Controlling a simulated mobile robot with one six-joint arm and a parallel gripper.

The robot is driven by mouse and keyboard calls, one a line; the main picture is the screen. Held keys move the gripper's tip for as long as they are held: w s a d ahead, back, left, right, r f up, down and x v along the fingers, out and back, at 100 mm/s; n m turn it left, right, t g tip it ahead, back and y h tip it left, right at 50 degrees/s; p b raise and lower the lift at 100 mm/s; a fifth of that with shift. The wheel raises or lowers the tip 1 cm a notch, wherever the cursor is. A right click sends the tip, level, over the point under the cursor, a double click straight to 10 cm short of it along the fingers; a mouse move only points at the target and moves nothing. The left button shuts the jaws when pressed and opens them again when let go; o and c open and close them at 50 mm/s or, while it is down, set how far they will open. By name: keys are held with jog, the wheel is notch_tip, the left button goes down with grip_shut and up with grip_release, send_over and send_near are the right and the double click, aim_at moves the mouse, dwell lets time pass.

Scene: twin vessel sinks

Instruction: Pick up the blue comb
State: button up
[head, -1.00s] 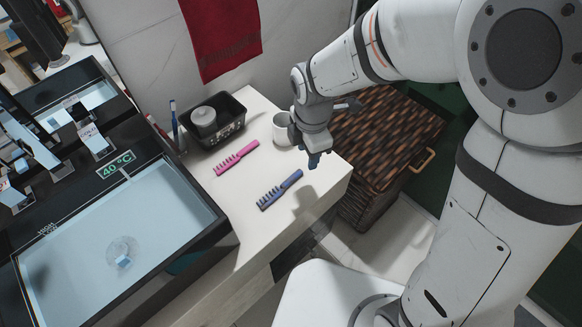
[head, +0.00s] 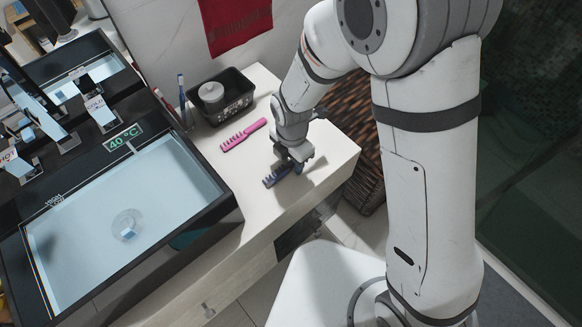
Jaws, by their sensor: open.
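The blue comb (head: 272,179) lies on the white counter, its toothed end showing at the lower left of my gripper. The rest of it is hidden under the gripper. My gripper (head: 293,165) is open and points down over the comb's handle side, low and close to it. I cannot tell whether the fingers touch the comb or stand on both sides of it.
A pink comb (head: 243,134) lies on the counter behind the blue one. A black basket (head: 228,108) holds a grey round container. The sink (head: 110,235) is at the left. A wicker hamper (head: 352,118) stands beyond the counter's right edge.

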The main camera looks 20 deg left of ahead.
grip_shut()
dwell(0.4)
jog(key=shift+r, duration=0.15)
